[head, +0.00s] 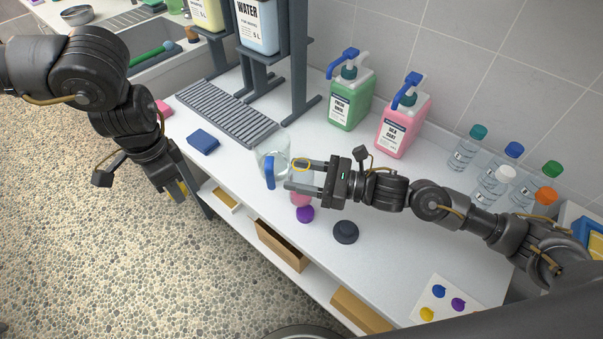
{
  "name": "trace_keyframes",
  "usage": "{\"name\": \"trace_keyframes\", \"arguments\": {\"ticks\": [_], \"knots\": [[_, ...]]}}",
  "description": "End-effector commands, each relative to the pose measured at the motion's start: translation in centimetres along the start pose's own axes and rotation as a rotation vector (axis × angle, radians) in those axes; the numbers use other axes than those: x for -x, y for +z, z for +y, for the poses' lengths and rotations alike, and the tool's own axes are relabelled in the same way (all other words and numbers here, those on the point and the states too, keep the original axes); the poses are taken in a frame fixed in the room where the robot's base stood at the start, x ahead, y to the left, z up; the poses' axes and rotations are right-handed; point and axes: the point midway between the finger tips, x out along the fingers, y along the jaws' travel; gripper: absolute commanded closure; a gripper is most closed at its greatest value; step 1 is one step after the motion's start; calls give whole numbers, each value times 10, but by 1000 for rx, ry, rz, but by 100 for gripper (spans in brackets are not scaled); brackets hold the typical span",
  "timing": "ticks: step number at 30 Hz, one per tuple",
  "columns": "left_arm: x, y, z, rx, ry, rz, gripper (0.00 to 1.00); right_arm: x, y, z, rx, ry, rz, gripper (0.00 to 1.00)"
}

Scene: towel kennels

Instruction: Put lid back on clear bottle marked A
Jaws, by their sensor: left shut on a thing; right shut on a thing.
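My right gripper (297,176) reaches in from the right and is shut on a clear bottle (302,181). The bottle looks upright, with a yellow ring near its top and pink at its lower end. The fingers hide part of it, and no letter A is readable. My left gripper (177,190) points down at the table's left edge, shut on a small yellow thing (178,191), mostly hidden; it may be a lid. It is well apart from the bottle. A purple lid-like piece (305,214) and a dark round piece (345,232) lie on the table.
A clear jug with a blue handle (270,172) stands just left of the bottle. Several capped clear bottles (489,185) stand at right. Green (350,104) and pink (404,127) pump containers stand behind. A blue sponge (203,142) lies at left. The front right tabletop is partly clear.

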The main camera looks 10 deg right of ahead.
Motion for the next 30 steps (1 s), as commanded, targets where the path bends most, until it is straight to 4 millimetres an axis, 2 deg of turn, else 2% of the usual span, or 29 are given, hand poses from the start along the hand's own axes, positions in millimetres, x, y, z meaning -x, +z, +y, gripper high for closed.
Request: {"name": "trace_keyframes", "arguments": {"ticks": [5, 8, 12, 15, 24, 30], "knots": [[27, -54, 7, -79, -5, 3, 88, 0, 0, 0, 0, 0, -1, 91], [45, -89, 18, -214, -6, 3, 88, 0, 0, 0, 0, -1, -1, 91], [67, -135, 40, -535, -6, 1, 88, 0, 0, 0, 0, -1, -1, 91], [80, -162, 58, -800, -4, 0, 88, 0, 0, 0, 0, -1, -1, 91], [103, -216, 107, -1587, -2, -1, 88, 0, 0, 0, 0, -1, -1, 91], [110, -233, 125, -2077, -1, -1, 88, 0, 0, 0, 1, -1, -1, 91]]}}
